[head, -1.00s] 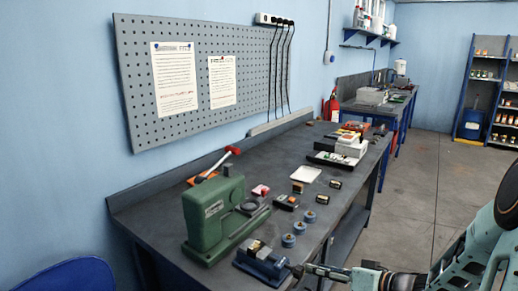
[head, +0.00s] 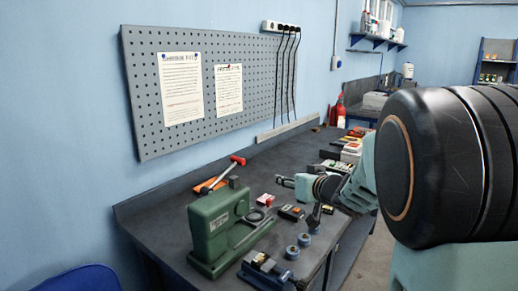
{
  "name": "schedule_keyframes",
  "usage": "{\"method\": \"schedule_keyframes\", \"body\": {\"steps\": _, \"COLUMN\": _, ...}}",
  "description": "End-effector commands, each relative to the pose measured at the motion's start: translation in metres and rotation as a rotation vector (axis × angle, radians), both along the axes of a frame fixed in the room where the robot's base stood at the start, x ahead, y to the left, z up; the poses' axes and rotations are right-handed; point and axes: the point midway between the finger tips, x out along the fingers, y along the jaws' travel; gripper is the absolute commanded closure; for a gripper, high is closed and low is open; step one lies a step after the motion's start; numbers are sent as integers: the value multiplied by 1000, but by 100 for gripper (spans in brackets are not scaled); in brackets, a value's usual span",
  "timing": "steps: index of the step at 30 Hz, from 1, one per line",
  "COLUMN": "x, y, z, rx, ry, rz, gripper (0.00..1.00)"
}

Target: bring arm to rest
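My arm reaches in from the right of the head view, above the bench (head: 160,212). Its slim end, my gripper (head: 284,181), points left over the middle of the bench, beyond the green press (head: 216,232). The fingers are too small to tell whether they are open or shut, and I see no held object. A large dark joint of mine fills the right side and hides the far floor and part of the bench.
Blue round pieces (head: 292,252) and a blue fixture (head: 262,268) sit near the front edge. A small dark-orange box (head: 291,212) and a red-white piece (head: 265,199) lie below my gripper. A pegboard (head: 250,100) is on the wall behind; a red extinguisher (head: 337,110) stands farther back.

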Motion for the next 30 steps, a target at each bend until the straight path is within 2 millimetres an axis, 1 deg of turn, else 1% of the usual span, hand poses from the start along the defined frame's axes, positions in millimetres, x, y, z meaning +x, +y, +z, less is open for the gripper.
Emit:
{"method": "schedule_keyframes", "body": {"steps": 1, "x": 1, "y": 14, "z": 24, "rx": 11, "ry": -30, "rz": 3, "gripper": 61}}
{"method": "schedule_keyframes", "body": {"steps": 3, "x": 2, "y": 25, "z": 49, "rx": 31, "ry": -61, "rz": -5, "gripper": 61}}
{"method": "schedule_keyframes", "body": {"steps": 6, "x": 1, "y": 36, "z": 76, "rx": 59, "ry": -92, "rz": -15, "gripper": 61}}
{"method": "schedule_keyframes", "body": {"steps": 12, "x": -1, "y": 52, "z": 114, "rx": 108, "ry": -130, "rz": -25, "gripper": 61}}
{"method": "schedule_keyframes", "body": {"steps": 16, "x": -4, "y": 60, "z": 133, "rx": 139, "ry": -148, "rz": -29, "gripper": 61}}
{"method": "schedule_keyframes", "body": {"steps": 19, "x": -8, "y": 61, "z": 147, "rx": 165, "ry": -156, "rz": -43, "gripper": 61}}
{"method": "schedule_keyframes", "body": {"steps": 21, "x": -12, "y": 53, "z": 148, "rx": 175, "ry": -148, "rz": -72, "gripper": 61}}
{"method": "schedule_keyframes", "body": {"steps": 23, "x": -16, "y": 41, "z": 145, "rx": 176, "ry": -134, "rz": -103, "gripper": 61}}
{"method": "schedule_keyframes", "body": {"steps": 26, "x": -25, "y": 22, "z": 135, "rx": 165, "ry": -102, "rz": -154, "gripper": 61}}
{"method": "schedule_keyframes", "body": {"steps": 30, "x": -44, "y": -5, "z": 118, "rx": 144, "ry": -46, "rz": -223, "gripper": 61}}
